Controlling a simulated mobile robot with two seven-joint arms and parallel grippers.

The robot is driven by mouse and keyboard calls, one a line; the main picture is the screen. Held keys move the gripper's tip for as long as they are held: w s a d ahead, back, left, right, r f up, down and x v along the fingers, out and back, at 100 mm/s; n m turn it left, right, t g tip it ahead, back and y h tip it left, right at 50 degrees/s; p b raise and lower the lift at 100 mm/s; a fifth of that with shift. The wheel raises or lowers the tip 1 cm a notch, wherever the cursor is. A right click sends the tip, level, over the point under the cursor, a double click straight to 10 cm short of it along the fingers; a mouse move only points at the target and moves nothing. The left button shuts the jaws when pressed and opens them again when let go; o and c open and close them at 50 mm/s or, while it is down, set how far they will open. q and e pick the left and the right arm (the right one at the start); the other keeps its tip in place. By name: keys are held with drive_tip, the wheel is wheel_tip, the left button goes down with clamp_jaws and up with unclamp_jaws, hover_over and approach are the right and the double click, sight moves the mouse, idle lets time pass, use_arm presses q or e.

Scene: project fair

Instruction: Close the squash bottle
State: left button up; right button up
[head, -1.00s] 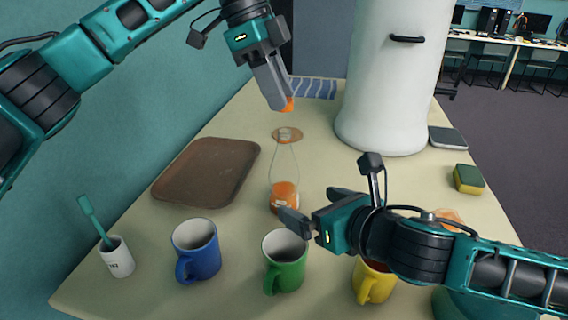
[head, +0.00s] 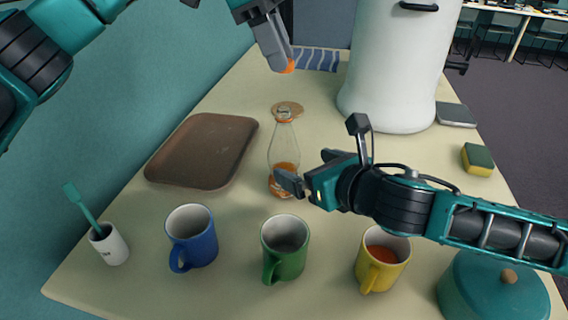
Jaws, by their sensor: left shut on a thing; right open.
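The squash bottle (head: 284,150) is clear glass with orange squash low inside. It stands upright mid-table, and no cap shows on its mouth. My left gripper (head: 287,66) is shut on a small orange thing (head: 289,67), which looks like the bottle's cap. It is held above and behind the bottle's mouth in the picture, apart from it. My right gripper (head: 308,168) is open. One finger overlaps the bottle's lower part in the picture and the other is to its right; I cannot tell if either touches.
A brown tray (head: 203,150) lies left of the bottle. Blue (head: 192,240), green (head: 285,250) and yellow (head: 382,262) mugs stand in front. A white cylinder (head: 392,75) stands behind right, a teal lidded pot (head: 490,295) at front right. A brown disc (head: 296,107) lies behind the bottle's neck.

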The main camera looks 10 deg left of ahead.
drive_tip(key=x, duration=0.9)
drive_tip(key=shift+w+a+f, duration=0.1)
drive_tip(key=shift+w+a, duration=0.15)
drive_tip(key=shift+a, duration=0.05)
drive_tip(key=c, duration=1.5)
use_arm(q)
hover_over(290, 109)
drive_tip(key=a, duration=0.2)
drive_tip(key=shift+a+f, duration=0.1)
drive_tip(key=shift+f, duration=2.4)
